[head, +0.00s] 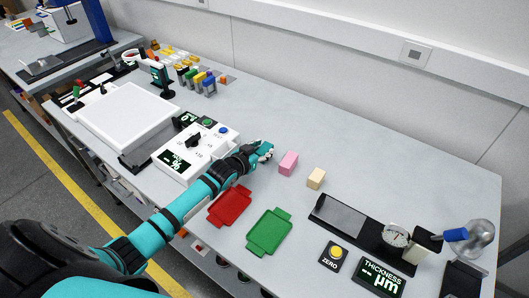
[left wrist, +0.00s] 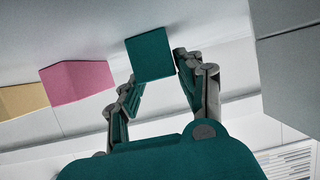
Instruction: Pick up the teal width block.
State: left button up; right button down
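The teal width block (left wrist: 150,54) shows in the left wrist view right at my fingertips, its face between and slightly beyond them. My left gripper (left wrist: 156,66) is open, one finger on each side of the block; the right-hand finger is very close to its edge, and I cannot tell whether it touches. In the head view my left gripper (head: 264,151) is low over the table beside the pink block (head: 288,162), and its teal fingers make the teal block hard to pick out. My right gripper is out of view.
A tan block (head: 316,179) stands right of the pink one. A red tray (head: 230,206) and a green tray (head: 269,231) lie in front. A white control box (head: 190,150) is to the left, and a dial gauge (head: 396,236) to the right. The table behind the blocks is clear.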

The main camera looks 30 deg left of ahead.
pick_arm(q)
grip_shut()
jog(key=shift+r, duration=0.15)
